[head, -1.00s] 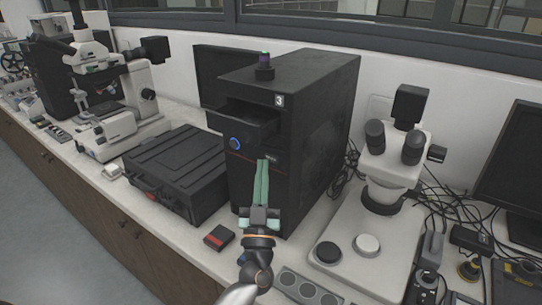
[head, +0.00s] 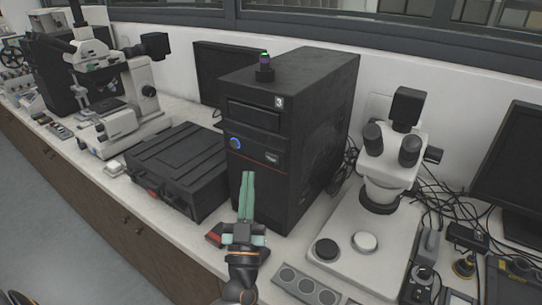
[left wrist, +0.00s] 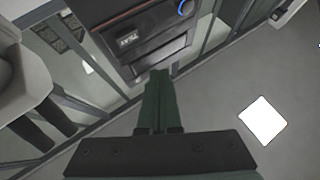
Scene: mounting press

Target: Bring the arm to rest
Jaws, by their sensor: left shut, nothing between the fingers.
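My left gripper (head: 247,185) has pale green fingers that lie together, shut with nothing between them. It is in front of the lower front of the black mounting press (head: 290,130). In the left wrist view the shut fingers (left wrist: 160,85) point toward the press front (left wrist: 150,30), where a blue-ringed button shows at the top. The drawer in the upper front of the press (head: 253,115) looks closed. My right gripper is not in view.
A black case (head: 180,165) lies left of the press. A small red and black box (head: 215,235) is on the bench close by my left gripper. A stereo microscope (head: 390,170) stands at right, a larger microscope (head: 110,90) at left. Cables lie behind.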

